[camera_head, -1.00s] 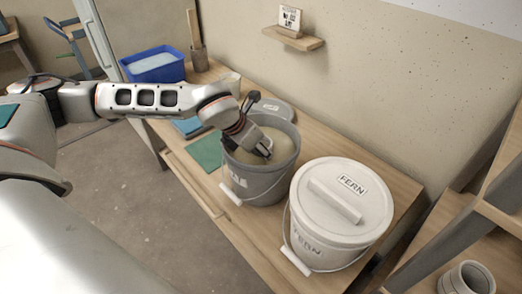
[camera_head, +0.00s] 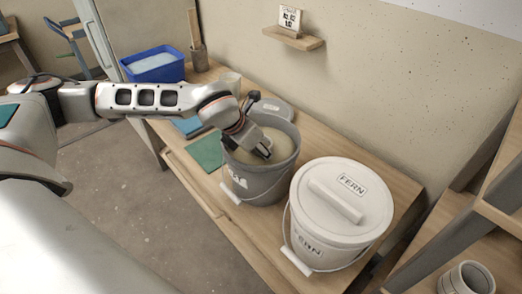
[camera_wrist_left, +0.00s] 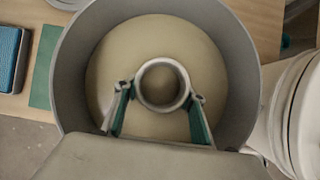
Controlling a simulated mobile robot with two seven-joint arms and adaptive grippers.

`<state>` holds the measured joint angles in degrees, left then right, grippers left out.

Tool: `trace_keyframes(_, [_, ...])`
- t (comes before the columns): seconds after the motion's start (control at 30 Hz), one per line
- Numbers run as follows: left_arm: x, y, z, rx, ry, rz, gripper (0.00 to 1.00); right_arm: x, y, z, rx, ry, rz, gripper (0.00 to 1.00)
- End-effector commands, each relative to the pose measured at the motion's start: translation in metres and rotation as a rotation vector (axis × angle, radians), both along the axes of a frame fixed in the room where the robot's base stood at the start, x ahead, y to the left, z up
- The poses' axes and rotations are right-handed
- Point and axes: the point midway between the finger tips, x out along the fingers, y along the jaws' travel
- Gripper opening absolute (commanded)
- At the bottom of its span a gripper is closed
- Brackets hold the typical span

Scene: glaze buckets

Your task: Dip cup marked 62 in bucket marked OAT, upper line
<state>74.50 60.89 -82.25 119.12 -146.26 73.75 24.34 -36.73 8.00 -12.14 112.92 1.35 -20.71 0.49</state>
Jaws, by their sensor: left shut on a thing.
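A grey open bucket (camera_head: 258,185) stands on the table, holding beige glaze (camera_wrist_left: 110,65). Its front label is partly cut off and I cannot read it. My left gripper (camera_head: 264,150) reaches down inside the bucket mouth. In the left wrist view, the gripper (camera_wrist_left: 160,100) is shut on a pale round cup (camera_wrist_left: 142,88), with one finger on each side. The cup's open mouth faces the camera, near the middle of the bucket, clear of its walls. How deep the cup sits in the glaze and its mark cannot be seen. My right gripper is not in view.
A closed white bucket marked FERN (camera_head: 335,225) stands close to the right. A grey lid (camera_head: 272,107) lies behind the open bucket. A green mat (camera_head: 206,151), a blue tub (camera_head: 153,66) and a wall shelf (camera_head: 293,38) are around. A grey cup (camera_head: 466,279) stands lower right.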

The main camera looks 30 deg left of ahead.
Motion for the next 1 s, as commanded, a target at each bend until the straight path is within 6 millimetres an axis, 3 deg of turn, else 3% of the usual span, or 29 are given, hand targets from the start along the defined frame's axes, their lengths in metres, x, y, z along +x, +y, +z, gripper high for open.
trace_keyframes(0.03, [0.001, 0.0, 0.003, -0.001, -0.002, 0.0, 0.14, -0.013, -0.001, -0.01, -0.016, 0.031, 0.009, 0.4])
trace_keyframes(0.73, [0.001, 0.0, 0.068, -0.001, -0.006, 0.001, 0.14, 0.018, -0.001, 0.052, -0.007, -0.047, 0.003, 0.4])
trace_keyframes(1.0, [0.0, 0.0, 0.071, 0.0, -0.001, 0.0, 0.14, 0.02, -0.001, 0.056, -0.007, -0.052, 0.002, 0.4])
